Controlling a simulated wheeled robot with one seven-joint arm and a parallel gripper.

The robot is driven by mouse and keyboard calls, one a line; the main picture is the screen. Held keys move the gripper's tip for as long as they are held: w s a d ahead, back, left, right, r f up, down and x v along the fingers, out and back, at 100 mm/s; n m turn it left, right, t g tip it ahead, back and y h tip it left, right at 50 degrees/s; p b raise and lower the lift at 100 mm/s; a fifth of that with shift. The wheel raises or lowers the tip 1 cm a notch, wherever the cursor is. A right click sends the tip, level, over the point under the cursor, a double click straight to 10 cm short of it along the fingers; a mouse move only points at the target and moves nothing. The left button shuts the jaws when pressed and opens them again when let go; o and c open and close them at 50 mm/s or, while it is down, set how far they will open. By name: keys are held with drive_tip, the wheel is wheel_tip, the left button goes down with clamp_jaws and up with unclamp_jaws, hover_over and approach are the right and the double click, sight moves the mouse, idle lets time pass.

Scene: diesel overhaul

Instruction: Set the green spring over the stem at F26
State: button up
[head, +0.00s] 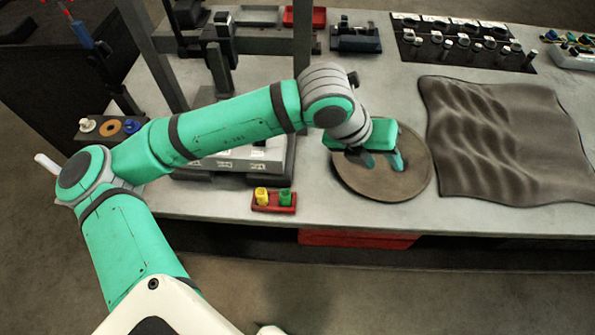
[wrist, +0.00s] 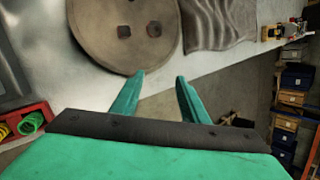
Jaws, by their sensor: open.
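The green spring (head: 285,197) stands in a small red tray (head: 273,208) at the table's front edge, right of a yellow spring (head: 262,195). In the wrist view the green spring (wrist: 31,123) shows at the far left, beside my gripper's body. My gripper (head: 383,161) is open and empty, above a round brown disc to the right of the tray; its two fingers (wrist: 160,77) are apart in the wrist view. A pale block (head: 250,158) with small white labels lies behind the tray, partly hidden by my arm. I cannot read F26 or make out its stem.
The round brown disc (head: 350,184) lies under my gripper. A dark rippled mat (head: 505,140) lies to its right. Dark upright posts (head: 302,45) stand behind my forearm. A black board of parts (head: 460,45) is at the back. Bare table lies between tray and disc.

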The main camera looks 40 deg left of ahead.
drive_tip(key=s+a+f+g+y, duration=0.2)
drive_tip(key=s+a, duration=0.3)
drive_tip(key=a, duration=0.3)
drive_tip(key=g+y, duration=0.3)
hover_over(285, 193)
drive_tip(key=shift+f+m, duration=0.3)
drive_tip(key=shift+f, duration=4.75)
clamp_jaws()
wheel_tip(285, 193, up, 10)
drive_tip(key=shift+r, duration=0.25)
drive_tip(key=shift+w, duration=0.2)
